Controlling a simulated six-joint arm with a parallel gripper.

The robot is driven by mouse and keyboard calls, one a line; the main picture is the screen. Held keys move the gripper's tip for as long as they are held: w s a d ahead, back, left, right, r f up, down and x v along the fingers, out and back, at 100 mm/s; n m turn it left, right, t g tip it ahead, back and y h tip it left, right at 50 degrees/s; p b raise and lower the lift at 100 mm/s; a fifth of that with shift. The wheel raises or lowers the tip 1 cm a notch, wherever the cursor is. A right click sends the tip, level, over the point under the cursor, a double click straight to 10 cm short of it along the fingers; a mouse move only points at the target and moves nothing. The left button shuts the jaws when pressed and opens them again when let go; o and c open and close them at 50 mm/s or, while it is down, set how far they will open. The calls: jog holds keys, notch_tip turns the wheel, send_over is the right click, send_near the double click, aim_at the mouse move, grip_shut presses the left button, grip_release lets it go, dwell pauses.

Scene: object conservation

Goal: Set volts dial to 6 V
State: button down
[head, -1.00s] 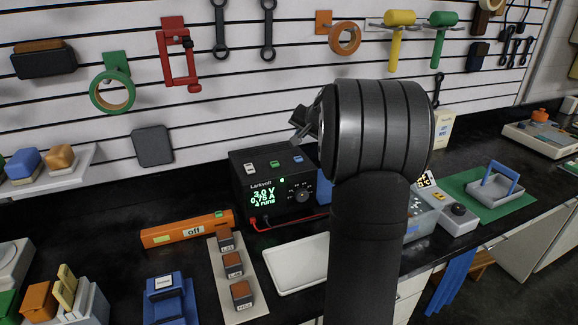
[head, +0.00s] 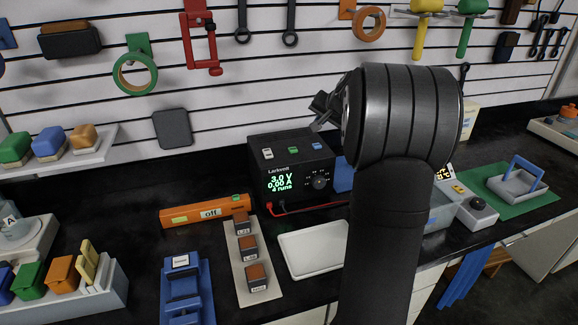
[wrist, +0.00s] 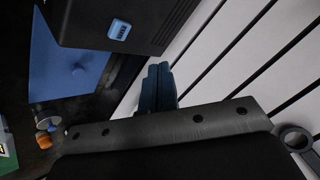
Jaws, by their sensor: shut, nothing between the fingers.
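The volts dial (head: 320,183) is a dark round knob with markings around it, on the front of a black power supply (head: 262,156) labelled Larkvolt. Its green display (head: 280,183) reads 3.0 V, 0.00 A and 4 runs. Three buttons, white, green and blue (head: 317,146), sit on its top; the blue one also shows in the wrist view (wrist: 119,29). My gripper (head: 322,108) is above and right of the power supply, near the wall, apart from the dial. In the wrist view its fingers (wrist: 157,82) are together and empty. The dial is out of the wrist view.
An orange bar marked off (head: 205,212) lies left of the power supply. A strip with brown-topped blocks (head: 262,298) and a white tray (head: 312,250) lie in front. A red cable (head: 310,207) runs from the supply. Tools hang on the slatted wall behind.

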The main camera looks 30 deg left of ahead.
aim_at(321, 183)
jog(key=c, duration=2.1)
grip_release()
jog(key=o, duration=0.4)
jog(key=shift+s+d, duration=0.2)
jog(key=shift+d, duration=0.05)
jog(key=o, duration=0.8)
jog(key=s+d+n+g+h, duration=0.1)
jog(key=s+d+n, duration=0.1)
jog(key=s+d, duration=0.1)
jog(key=s+d+n+g+h, duration=0.1)
jog(key=s+d+n, duration=0.2)
jog(key=s, duration=0.1)
jog(key=s+d+n+g+h, duration=0.1)
jog(key=s+d+n, duration=0.1)
jog(key=s+d, duration=0.1)
jog(key=shift+s+d+f+n, duration=0.2)
jog(key=shift+d+n, duration=0.1)
jog(key=shift+d, duration=0.05)
jog(key=x, duration=1.7)
jog(key=shift+s+d+f, duration=0.15)
jog(key=shift+f, duration=0.05)
jog(key=c, duration=0.9)
